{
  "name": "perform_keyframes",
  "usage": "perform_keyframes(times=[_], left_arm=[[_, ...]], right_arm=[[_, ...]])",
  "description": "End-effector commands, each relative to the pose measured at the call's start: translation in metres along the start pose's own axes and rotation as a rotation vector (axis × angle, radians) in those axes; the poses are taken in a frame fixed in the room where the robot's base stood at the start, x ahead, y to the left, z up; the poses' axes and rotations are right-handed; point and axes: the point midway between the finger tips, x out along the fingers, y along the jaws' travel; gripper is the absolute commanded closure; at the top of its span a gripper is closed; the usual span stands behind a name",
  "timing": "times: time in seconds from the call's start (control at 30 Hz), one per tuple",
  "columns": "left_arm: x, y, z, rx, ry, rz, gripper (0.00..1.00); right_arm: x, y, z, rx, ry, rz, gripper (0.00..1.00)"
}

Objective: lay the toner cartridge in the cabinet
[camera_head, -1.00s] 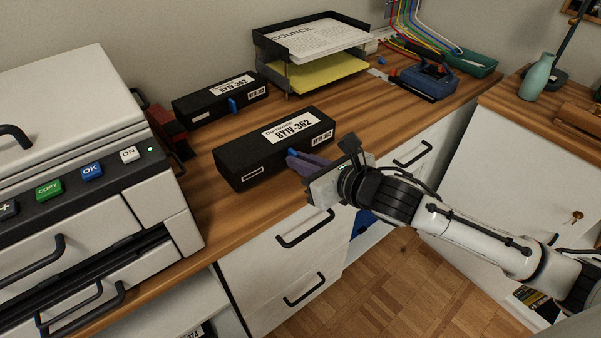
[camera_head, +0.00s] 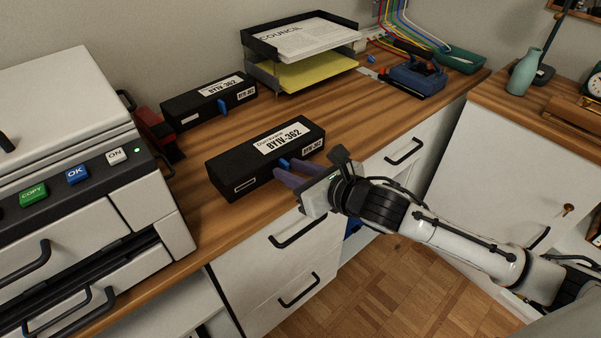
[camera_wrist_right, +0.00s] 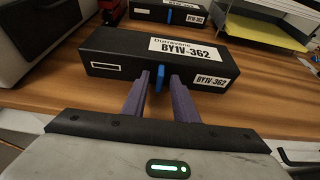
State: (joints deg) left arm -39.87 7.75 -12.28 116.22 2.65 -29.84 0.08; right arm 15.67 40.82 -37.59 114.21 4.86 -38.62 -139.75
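A black toner cartridge (camera_head: 245,165) with white BYIV-362 labels lies on the wooden desk near its front edge. A blue tab (camera_wrist_right: 158,80) sticks out of its near side. My right gripper (camera_head: 285,172) is at that side, with its purple fingers open. In the right wrist view the fingers stand either side of the blue tab, with gaps visible. A second, similar cartridge (camera_head: 190,110) lies farther back. A white cabinet (camera_head: 490,165) with a key in its front stands at the right; its front looks shut. My left gripper is out of view.
A printer (camera_head: 70,150) stands at the left, with a red object (camera_head: 155,130) beside it. A paper tray rack (camera_head: 265,65) and a blue device (camera_head: 415,78) are at the back. White drawers (camera_head: 275,265) with dark handles are below the desk's front edge.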

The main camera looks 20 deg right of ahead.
Motion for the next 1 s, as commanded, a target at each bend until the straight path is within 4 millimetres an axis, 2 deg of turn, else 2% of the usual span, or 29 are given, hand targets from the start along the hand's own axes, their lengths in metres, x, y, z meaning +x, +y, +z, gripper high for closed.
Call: perform_keyframes(times=[0.17,0.5,0.63,0.77,0.87,0.97,1.0], left_arm=[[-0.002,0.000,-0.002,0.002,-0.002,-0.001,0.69],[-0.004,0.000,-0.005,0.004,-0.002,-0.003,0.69],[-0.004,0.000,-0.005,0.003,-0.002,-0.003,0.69],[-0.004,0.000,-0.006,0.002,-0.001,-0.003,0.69],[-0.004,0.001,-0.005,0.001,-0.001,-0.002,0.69],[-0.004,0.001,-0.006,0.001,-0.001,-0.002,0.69],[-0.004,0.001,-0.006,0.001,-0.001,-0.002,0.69]], right_arm=[[-0.024,-0.001,0.000,-0.005,0.002,0.000,0.74],[-0.095,0.000,-0.001,-0.004,0.003,0.001,0.74],[-0.111,-0.001,-0.001,-0.001,0.002,-0.001,0.74],[-0.118,0.001,-0.003,0.029,0.003,0.001,0.74],[-0.115,0.006,-0.015,0.194,0.017,0.005,0.74],[-0.108,0.016,-0.041,0.538,0.046,0.001,0.74],[-0.105,0.021,-0.055,0.717,0.062,-0.007,0.74]])
